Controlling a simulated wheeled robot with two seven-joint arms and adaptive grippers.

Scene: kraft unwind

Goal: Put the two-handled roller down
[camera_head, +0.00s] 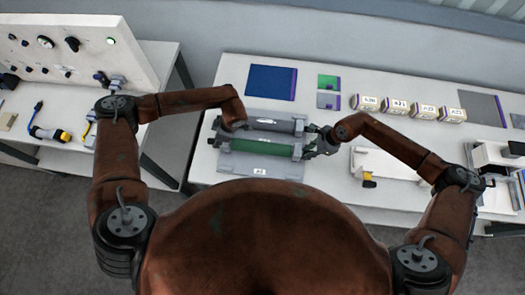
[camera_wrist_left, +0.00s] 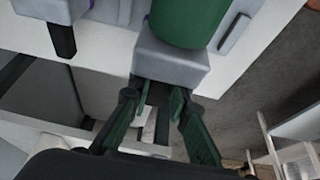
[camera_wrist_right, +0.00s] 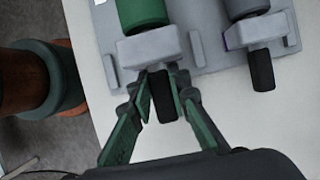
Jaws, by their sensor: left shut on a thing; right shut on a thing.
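The two-handled roller (camera_head: 250,146) is green with a black handle at each end. It lies level along the near side of a grey stand (camera_head: 262,171); I cannot tell whether it rests in the end blocks or hangs just above them. My right gripper (camera_head: 311,146) is shut on its right black handle (camera_wrist_right: 164,98), beside a grey end block (camera_wrist_right: 150,48). My left gripper (camera_wrist_left: 158,92) is closed around the left handle below the other end block (camera_wrist_left: 170,62); the fingers mostly hide that handle. The green body also shows in the left wrist view (camera_wrist_left: 188,20).
A dark grey roller (camera_head: 276,125) lies behind the green one on the stand. Blue mat (camera_head: 270,82), several labelled packs (camera_head: 396,107) and a white tray (camera_head: 385,163) are on the table. A gap separates it from the panel bench (camera_head: 70,100) at left.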

